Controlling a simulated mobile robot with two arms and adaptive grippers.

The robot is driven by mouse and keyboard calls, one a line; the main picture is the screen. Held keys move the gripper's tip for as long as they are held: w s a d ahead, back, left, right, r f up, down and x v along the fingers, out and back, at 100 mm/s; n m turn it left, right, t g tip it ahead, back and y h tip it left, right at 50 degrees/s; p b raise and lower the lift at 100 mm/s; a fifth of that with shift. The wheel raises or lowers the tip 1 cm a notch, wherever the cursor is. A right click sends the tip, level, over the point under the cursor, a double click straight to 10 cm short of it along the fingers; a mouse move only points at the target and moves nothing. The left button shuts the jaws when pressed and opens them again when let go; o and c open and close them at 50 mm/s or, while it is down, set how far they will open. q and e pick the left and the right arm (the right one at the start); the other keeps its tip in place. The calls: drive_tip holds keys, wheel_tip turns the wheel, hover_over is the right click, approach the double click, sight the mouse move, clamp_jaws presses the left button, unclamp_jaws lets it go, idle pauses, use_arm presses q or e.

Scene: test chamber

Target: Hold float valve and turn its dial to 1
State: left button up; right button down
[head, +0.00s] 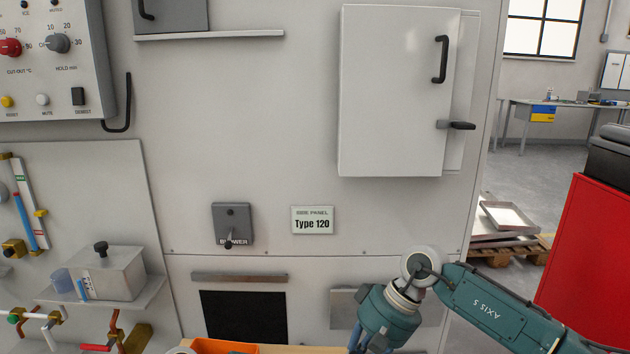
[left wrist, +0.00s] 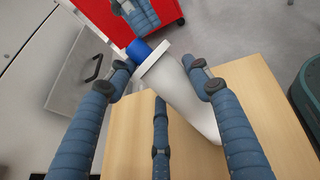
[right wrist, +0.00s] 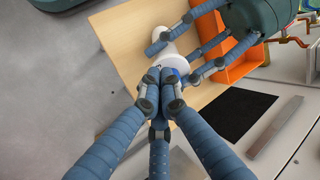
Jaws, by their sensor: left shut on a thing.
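The float valve (left wrist: 180,85) is a pale tapered body with a collar and a blue dial (left wrist: 145,50) at its end. My left gripper (left wrist: 163,80) has its fingers around the body, above a wooden surface. In the right wrist view the valve's white body (right wrist: 176,62) shows between the left gripper's fingers (right wrist: 190,50). My right gripper (right wrist: 165,90) has its fingertips together in front of the dial, which they mostly hide; I see nothing clearly between them. The left wrist view suggests a small gap between these fingertips and the dial. Any dial marks are unreadable.
The wooden tabletop (left wrist: 255,125) lies below the valve. An orange bin (right wrist: 240,65) stands on it, near my left gripper. A wall panel with a dark opening (head: 245,318) is behind. A red cabinet (head: 590,245) stands at the right.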

drive_tip(key=shift+s+d, duration=0.1)
drive_tip(key=shift+s, duration=0.05)
idle(0.5)
drive_tip(key=v, duration=0.3)
drive_tip(key=w+v, duration=0.1)
drive_tip(key=v, duration=0.2)
drive_tip(key=shift+f, duration=0.15)
idle(0.4)
drive_tip(key=shift+s+a+f, duration=0.3)
drive_tip(key=shift+a+f, duration=0.35)
drive_tip(key=shift+a, duration=0.2)
drive_tip(key=shift+s+a+f, duration=0.35)
drive_tip(key=shift+a+f, duration=0.3)
drive_tip(key=shift+a, duration=0.15)
drive_tip(key=shift+s+a+f, duration=0.3)
drive_tip(key=shift+a+f, duration=0.35)
drive_tip(key=shift+a, duration=0.2)
drive_tip(key=shift+w+d+f, duration=0.1)
drive_tip(key=shift+w+f, duration=0.15)
